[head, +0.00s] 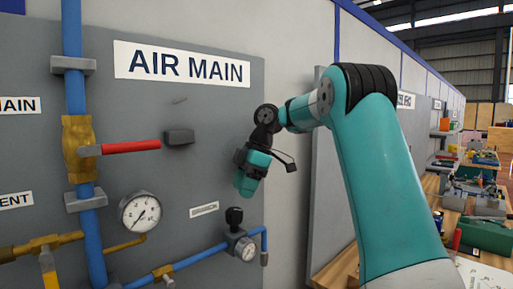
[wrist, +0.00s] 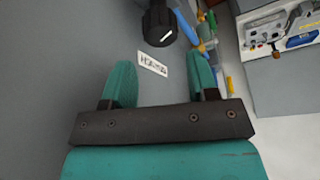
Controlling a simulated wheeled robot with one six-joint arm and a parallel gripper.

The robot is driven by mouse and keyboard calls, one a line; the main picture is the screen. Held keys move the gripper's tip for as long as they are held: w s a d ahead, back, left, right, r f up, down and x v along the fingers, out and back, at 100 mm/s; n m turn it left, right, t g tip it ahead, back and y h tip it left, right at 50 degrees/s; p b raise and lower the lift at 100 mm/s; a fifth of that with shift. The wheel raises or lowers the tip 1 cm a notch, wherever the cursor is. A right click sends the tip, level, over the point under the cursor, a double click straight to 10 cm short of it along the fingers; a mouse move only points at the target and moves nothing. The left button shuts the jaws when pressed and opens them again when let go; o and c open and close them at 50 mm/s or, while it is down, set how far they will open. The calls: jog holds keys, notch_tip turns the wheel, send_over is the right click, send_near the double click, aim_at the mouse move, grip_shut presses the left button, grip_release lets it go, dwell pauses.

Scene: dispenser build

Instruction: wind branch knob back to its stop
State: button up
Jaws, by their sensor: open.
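The branch knob is a black knob (head: 234,216) on top of a small regulator with a round gauge (head: 246,249), on the blue branch pipe at the lower right of the grey panel. In the wrist view the black knob (wrist: 160,25) shows at the top, beyond the fingertips, with a white mark on it. My gripper (head: 243,188) is above the knob and apart from it in the head view. In the wrist view my gripper (wrist: 161,72) has its two teal fingers spread, with nothing between them. A small label (head: 204,209) is beside the knob.
The AIR MAIN panel (head: 215,110) carries a blue vertical pipe (head: 73,30), a valve with a red lever (head: 130,147), a black block (head: 179,137) and a larger gauge (head: 140,212). Workbenches with tools (head: 480,190) stand at the right.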

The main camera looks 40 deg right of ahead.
jog(key=p+v, duration=0.6)
jog(key=v, duration=0.4)
jog(key=shift+r, duration=0.2)
